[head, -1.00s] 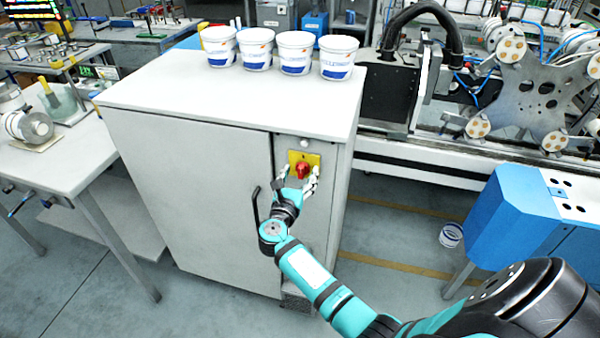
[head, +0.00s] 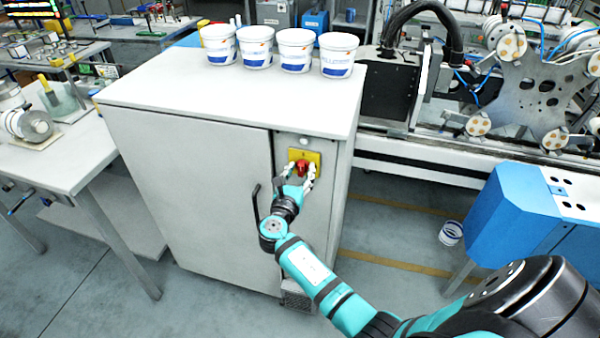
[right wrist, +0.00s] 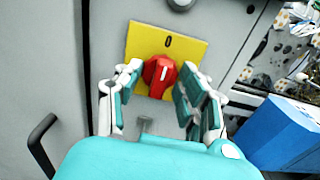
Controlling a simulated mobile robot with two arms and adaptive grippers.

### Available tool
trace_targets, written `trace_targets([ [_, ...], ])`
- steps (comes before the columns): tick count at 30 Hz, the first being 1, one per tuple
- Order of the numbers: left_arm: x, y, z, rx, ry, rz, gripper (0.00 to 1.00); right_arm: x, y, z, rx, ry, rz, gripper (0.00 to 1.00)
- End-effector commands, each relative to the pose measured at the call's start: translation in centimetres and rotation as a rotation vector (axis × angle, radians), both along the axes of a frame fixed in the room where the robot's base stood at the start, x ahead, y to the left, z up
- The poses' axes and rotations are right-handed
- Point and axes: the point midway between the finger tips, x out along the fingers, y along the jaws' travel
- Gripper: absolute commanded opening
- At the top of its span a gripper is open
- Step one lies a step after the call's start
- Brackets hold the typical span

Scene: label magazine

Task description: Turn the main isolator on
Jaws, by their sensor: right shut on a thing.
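The main isolator is a red rotary knob (right wrist: 160,74) on a yellow plate (right wrist: 190,45) on the grey cabinet. A "0" is marked above the knob in the right wrist view, and the knob's white line points roughly up towards it. In the head view the knob (head: 302,167) is partly hidden by my right gripper. My right gripper (right wrist: 157,82) has its two fingers on either side of the knob and is shut on it; it also shows in the head view (head: 303,174). My left gripper is not in view.
The cabinet (head: 190,180) has a black door handle (head: 256,203) left of the knob. Several white tubs (head: 256,47) stand on its top.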

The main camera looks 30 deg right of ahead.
Motion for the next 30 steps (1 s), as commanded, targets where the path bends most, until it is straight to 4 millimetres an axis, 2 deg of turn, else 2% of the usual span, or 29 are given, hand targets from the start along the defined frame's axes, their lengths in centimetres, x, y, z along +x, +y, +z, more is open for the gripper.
trace_targets([
  [8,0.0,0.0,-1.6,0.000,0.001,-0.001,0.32,0.0,0.0,-0.3,0.098,-0.116,-0.001,0.07],
  [30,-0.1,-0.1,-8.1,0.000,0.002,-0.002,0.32,-0.1,-0.1,-0.6,0.550,-0.643,-0.002,0.07],
])
